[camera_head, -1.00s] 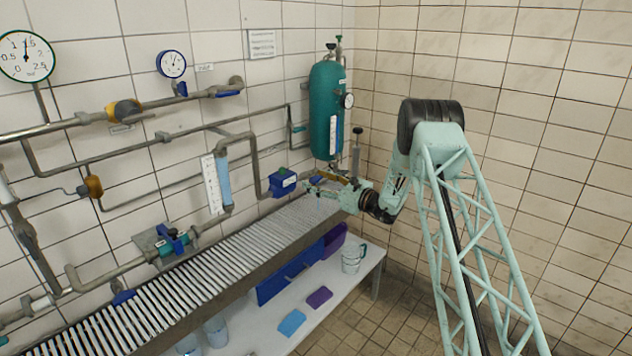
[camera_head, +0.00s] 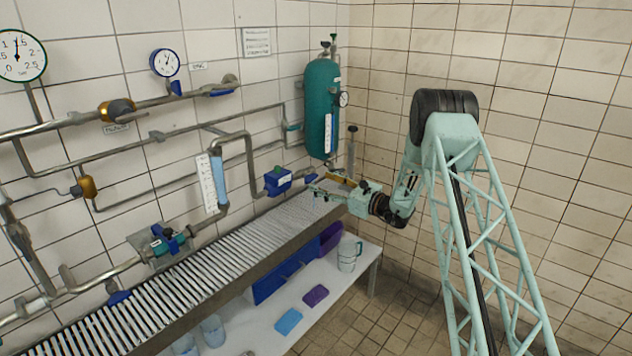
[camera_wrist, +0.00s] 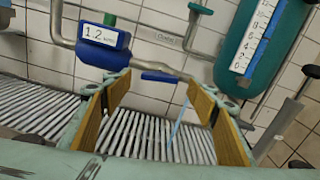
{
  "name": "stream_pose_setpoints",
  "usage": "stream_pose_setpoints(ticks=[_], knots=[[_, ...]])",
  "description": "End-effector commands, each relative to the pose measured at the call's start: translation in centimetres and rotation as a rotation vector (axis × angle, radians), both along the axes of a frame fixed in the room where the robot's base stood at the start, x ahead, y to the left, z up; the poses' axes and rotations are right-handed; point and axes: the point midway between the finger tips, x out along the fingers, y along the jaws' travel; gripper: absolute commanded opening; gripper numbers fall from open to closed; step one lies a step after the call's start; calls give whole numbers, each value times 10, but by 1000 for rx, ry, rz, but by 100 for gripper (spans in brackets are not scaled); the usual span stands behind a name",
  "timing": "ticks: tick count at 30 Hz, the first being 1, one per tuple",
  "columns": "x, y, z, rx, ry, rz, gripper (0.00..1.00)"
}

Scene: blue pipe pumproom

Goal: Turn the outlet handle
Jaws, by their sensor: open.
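A blue lever handle (camera_wrist: 165,77) sits under the grey pipe below the green tank. In the wrist view it lies ahead, in the gap between my fingertips, apart from them; which handle is the outlet's is not clearly labelled. It shows small and blue in the head view (camera_head: 311,178). My gripper (camera_head: 318,191) is open and empty in front of the pipe end. In the wrist view my gripper (camera_wrist: 160,88) shows two yellow-padded fingers spread wide. A teal lever (camera_wrist: 200,9) stands higher on the pipe behind.
A blue meter box (camera_wrist: 103,36) sits left of the fingers. The green tank (camera_head: 322,110) hangs above right. A slatted grate (camera_head: 215,262) runs below the pipes. A white shelf (camera_head: 262,335) holds cups and sponges. Bare tiled wall lies right.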

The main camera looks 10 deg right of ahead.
Motion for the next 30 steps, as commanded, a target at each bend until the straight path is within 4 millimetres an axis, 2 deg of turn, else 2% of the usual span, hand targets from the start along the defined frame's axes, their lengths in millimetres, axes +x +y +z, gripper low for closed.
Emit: stream_pose_setpoints(ticks=[6, 12, 30], knots=[[-24, -21, 1, 2, 1, -2, 53], [-40, -33, 0, 1, 1, 0, 53], [-46, -37, 1, 1, -1, 1, 53]])
